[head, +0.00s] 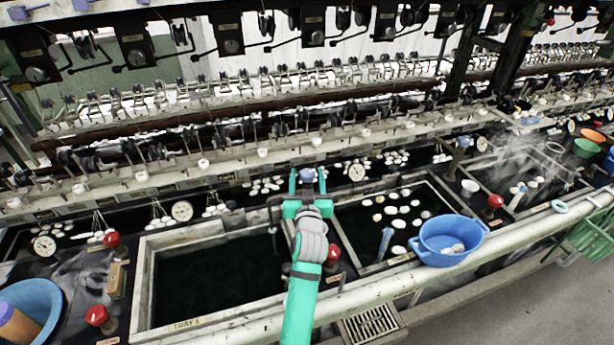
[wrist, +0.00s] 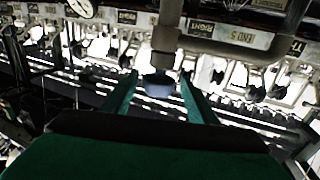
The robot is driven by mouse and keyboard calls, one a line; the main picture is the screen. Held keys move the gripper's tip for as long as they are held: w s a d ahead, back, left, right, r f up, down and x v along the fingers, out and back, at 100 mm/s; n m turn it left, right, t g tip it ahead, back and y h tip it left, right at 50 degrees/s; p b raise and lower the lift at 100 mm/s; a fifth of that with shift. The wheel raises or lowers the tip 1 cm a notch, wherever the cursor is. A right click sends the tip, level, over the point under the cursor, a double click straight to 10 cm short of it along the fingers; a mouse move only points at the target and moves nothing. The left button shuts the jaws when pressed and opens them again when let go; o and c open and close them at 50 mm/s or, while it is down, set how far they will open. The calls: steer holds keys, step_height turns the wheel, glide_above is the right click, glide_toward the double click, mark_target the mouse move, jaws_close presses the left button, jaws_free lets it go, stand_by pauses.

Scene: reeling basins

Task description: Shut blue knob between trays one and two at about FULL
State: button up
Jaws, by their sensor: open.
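The blue knob (head: 308,175) sits at the back of the divider between tray one (head: 147,295) and tray two (head: 352,235). My gripper (head: 307,178) is open, with one finger on each side of the knob. In the wrist view the blue knob (wrist: 159,86) shows between the two fingers of my gripper (wrist: 159,80), on a grey stem, with a visible gap on each side. Whether either finger touches it I cannot tell. Tray one holds dark water; tray two holds white cocoons. My arm hides part of the divider.
A red knob (head: 334,252) stands close to the right of my wrist. A blue basin (head: 450,240) rests at tray two's front right corner. A round dial (head: 357,172) is behind, right of the knob. Another blue knob (head: 463,142) stands farther right. Reeling machinery runs along the back.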

steer(key=shift+w+d, duration=0.1)
steer(key=shift+w, duration=0.15)
steer(key=c, duration=1.1)
steer(key=shift+o, duration=0.2)
steer(key=shift+m+h, duration=0.7)
steer(key=shift+h, duration=0.4)
steer(key=shift+a+m+g+h, duration=0.2)
steer(key=shift+m+g+h, duration=0.2)
steer(key=shift+m+h, duration=1.15)
steer(key=shift+m+g+h, duration=0.9)
steer(key=shift+m+h, duration=0.1)
steer(key=shift+h, duration=0.75)
steer(key=shift+m+g+h, duration=0.9)
steer(key=shift+m+h, duration=0.05)
steer(key=shift+h, duration=0.75)
steer(key=shift+m+g+h, duration=0.4)
steer(key=shift+h, duration=0.1)
